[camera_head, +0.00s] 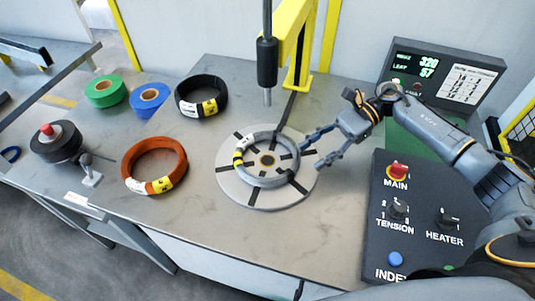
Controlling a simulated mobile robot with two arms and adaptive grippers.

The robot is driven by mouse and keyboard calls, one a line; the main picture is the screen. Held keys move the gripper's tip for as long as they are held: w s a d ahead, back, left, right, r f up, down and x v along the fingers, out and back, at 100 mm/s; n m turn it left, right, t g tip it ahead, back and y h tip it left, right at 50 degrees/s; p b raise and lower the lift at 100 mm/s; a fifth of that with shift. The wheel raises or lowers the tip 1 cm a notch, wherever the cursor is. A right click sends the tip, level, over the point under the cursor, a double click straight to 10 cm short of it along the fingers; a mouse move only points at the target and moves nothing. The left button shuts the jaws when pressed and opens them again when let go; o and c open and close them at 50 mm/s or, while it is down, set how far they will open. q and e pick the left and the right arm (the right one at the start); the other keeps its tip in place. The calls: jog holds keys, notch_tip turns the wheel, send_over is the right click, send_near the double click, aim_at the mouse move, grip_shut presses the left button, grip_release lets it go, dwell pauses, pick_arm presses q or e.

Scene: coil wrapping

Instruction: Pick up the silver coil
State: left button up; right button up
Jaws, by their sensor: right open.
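The silver coil (241,172) lies flat on a round grey turntable (228,184) with black radial strips, near the middle of the table. It is a grey ring with a yellow label on its left side. My right gripper (310,156) comes in from the right and is open, with its two fingers pointing left. The fingertips are close to the coil's right edge; I cannot tell whether they touch it. Nothing shows between the fingers. My left gripper is not in view.
A black coil (200,97) and an orange coil (154,165) lie left of the turntable. Green (104,91) and blue (149,99) tape rolls lie farther left. A black rod tool (267,62) hangs above the turntable from a yellow post (302,50). A control panel (415,233) stands at right.

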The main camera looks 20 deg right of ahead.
aim_at(286, 172)
jog(key=p+x, duration=0.1)
jog(key=x, duration=0.2)
jog(key=shift+a, duration=0.2)
jog(key=p+x, duration=0.2)
jog(key=x, duration=0.3)
jog(key=shift+s, duration=0.1)
jog(key=shift+a+f, duration=0.25)
grip_shut()
jog(key=shift+r, duration=0.1)
